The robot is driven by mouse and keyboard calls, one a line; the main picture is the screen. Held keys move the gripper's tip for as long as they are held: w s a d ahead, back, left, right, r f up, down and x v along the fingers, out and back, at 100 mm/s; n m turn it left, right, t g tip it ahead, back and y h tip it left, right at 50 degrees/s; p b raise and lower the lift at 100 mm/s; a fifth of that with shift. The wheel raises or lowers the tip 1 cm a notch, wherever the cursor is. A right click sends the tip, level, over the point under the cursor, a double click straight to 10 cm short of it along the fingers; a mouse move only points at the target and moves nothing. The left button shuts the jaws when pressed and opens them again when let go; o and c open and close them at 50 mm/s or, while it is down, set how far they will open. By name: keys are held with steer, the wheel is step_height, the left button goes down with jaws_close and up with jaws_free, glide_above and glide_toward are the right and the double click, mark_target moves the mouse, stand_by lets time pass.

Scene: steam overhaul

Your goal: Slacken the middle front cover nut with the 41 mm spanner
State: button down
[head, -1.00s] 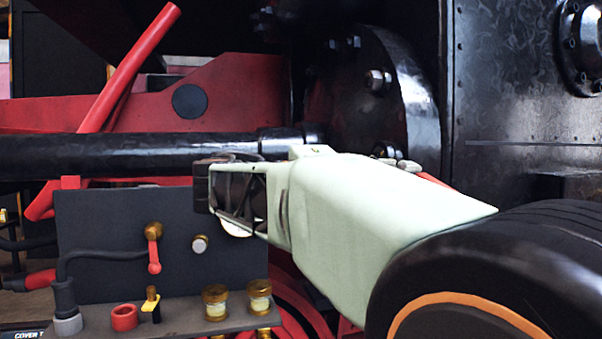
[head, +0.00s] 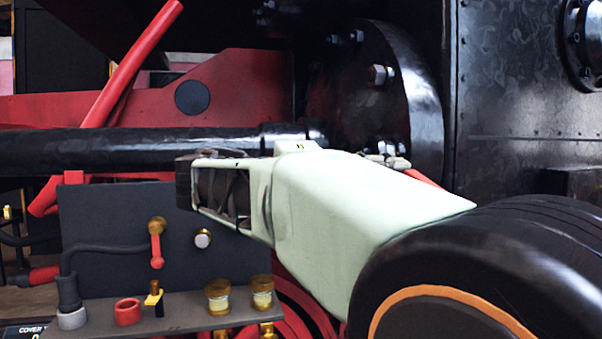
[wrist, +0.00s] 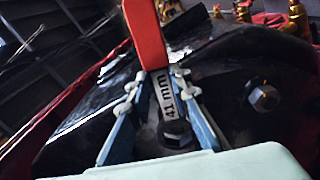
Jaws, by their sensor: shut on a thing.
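My gripper (wrist: 156,78) is shut on the 41 mm spanner (wrist: 151,38), with its blue fingers on either side. The spanner has a red handle and a grey shank marked "41 mm". Its lower end is at a dark nut (wrist: 175,134) in the wrist view; I cannot tell whether the jaw is seated around it. In the head view my pale green wrist hides most of the gripper, and a bit of red spanner handle (head: 426,179) shows behind it. The round dark front cover (head: 405,100) carries a nut (head: 382,75) above my gripper.
Another nut (wrist: 264,98) stands to the right in the wrist view. A black pipe (head: 120,152) runs left of my wrist. A dark panel with a shelf (head: 185,312) holding brass fittings is at lower left. A black riveted wall (head: 500,90) stands on the right.

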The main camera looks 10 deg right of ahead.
steer(key=shift+a, duration=1.5)
steer(key=shift+r+p, duration=0.1)
steer(key=shift+p, duration=0.2)
steer(key=a+p, duration=0.4)
steer(key=p, duration=0.4)
steer(key=shift+s+r, duration=0.1)
steer(key=shift+p, duration=0.3)
steer(key=shift+f, duration=0.2)
